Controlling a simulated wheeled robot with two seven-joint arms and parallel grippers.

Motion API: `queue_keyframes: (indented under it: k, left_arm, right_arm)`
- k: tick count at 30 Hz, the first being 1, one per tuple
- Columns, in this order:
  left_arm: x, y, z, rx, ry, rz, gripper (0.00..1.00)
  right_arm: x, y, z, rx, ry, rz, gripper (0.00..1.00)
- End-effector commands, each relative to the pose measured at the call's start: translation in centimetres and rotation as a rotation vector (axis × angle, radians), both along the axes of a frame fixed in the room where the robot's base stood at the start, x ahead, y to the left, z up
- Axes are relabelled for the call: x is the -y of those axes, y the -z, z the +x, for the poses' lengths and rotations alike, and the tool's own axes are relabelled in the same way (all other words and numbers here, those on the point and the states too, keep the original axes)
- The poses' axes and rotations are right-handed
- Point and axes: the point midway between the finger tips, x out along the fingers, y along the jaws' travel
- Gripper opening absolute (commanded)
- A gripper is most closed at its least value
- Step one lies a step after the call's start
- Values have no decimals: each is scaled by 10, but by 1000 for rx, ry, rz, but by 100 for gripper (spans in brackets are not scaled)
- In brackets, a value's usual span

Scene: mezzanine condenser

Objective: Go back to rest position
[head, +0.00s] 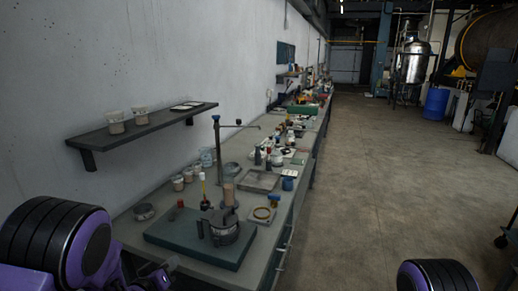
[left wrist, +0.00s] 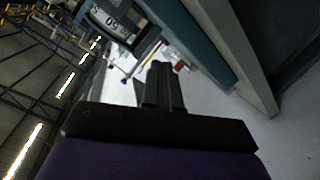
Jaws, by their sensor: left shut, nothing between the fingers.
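My left gripper (head: 160,272) shows in part at the lower left of the head view, low in front of the bench's near end. The purple and black arm link beside it fills the corner. In the left wrist view its dark fingers (left wrist: 160,87) are together with nothing between them. The wrist view is tilted, with roof lights at left and a teal bench edge at right. Only a black and purple link of my right arm shows at the lower right of the head view. My right gripper is out of view.
A long workbench (head: 190,252) runs along the left wall, holding a teal board (head: 165,232), a metal pot (head: 222,228), a tray (head: 258,181) and several jars. A wall shelf (head: 150,128) holds two jars. The floor (head: 385,185) at right is open; a blue barrel (head: 436,103) stands far back.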

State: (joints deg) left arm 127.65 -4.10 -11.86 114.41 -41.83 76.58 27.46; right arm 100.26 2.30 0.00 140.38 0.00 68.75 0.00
Motion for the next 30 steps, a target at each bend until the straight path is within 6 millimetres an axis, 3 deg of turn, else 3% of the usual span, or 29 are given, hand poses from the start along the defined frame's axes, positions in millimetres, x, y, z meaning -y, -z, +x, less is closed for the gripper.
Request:
queue_keyframes:
  k: [1, 5, 6, 9, 12, 15, 18, 20, 30]
  left_arm:
    - [-9, 46, -27, -77, -67, 49, 0]
    - [-30, 134, -106, -296, -203, 188, 0]
    - [-34, 158, -134, -372, -236, 224, 0]
    - [-42, 209, -210, -571, -303, 298, 0]
    - [-44, 246, -285, -758, -363, 329, 0]
    - [-40, 270, -343, -897, -397, 329, 0]
    - [-34, 288, -374, -971, -388, 323, 0]
    - [-34, 293, -382, -989, -387, 326, 0]
    - [-34, 292, -384, -992, -386, 327, 0]
  right_arm:
    - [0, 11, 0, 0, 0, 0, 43]
    - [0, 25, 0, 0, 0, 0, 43]
    - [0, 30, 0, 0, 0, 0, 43]
    - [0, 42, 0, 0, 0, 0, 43]
    - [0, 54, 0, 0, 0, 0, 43]
    - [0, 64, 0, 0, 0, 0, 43]
    - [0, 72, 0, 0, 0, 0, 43]
    - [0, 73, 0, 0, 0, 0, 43]
    - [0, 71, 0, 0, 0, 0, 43]
